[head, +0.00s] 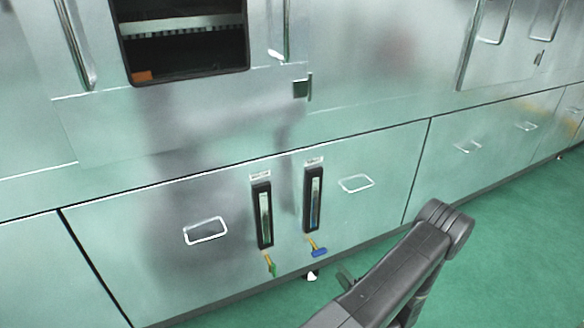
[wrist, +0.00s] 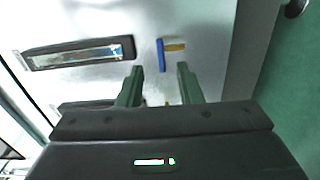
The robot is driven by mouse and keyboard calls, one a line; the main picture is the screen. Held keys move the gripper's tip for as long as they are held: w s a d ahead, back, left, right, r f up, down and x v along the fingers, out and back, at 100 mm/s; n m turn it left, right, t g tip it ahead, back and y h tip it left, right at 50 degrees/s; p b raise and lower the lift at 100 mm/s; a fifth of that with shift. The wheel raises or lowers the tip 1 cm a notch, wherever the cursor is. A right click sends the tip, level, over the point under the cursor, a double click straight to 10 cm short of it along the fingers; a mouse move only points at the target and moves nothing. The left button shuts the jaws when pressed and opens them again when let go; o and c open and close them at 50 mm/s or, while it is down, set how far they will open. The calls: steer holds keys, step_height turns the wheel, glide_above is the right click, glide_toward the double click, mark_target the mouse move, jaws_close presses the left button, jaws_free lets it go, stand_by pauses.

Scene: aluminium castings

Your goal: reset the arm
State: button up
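My gripper (wrist: 160,68) shows in the wrist view with two green fingers apart and nothing between them. Beyond the fingertips is a blue valve handle (wrist: 161,55) with a yellow stem, on the silver cabinet face; I cannot tell the exact gap. In the head view my arm reaches in from the bottom right, bent at a grey joint. A small dark green piece beside it, probably a finger, is all I see of the gripper there; the rest is hidden. The blue valve handle (head: 319,252) hangs below the right sight gauge (head: 313,198).
A second sight gauge (head: 263,214) has a green handle (head: 271,266) below it. The metal cabinet (head: 130,255) has recessed pulls and a dark open window (head: 187,62) above. Green floor (head: 500,255) lies clear at the right.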

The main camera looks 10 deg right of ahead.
mark_target(324, 250)
steer(key=b+x, duration=0.2)
steer(key=x, duration=0.9)
steer(key=shift+w+a, duration=0.1)
steer(key=shift+w, duration=0.2)
steer(key=p+v, duration=0.3)
steer(key=v, duration=1.1)
steer(key=b+x, duration=0.3)
steer(key=x, duration=1.1)
steer(key=shift+f+b, duration=0.15)
steer(key=shift+b, duration=0.25)
steer(key=shift+r+n, duration=0.3)
steer(key=shift+n, duration=0.4)
steer(key=n, duration=0.2)
steer(key=r+n, duration=0.1)
steer(key=n, duration=0.2)
steer(key=shift+s+a+p, duration=0.1)
steer(key=shift+a+p, duration=0.05)
steer(key=shift+p, duration=0.2)
steer(key=shift+n, duration=0.3)
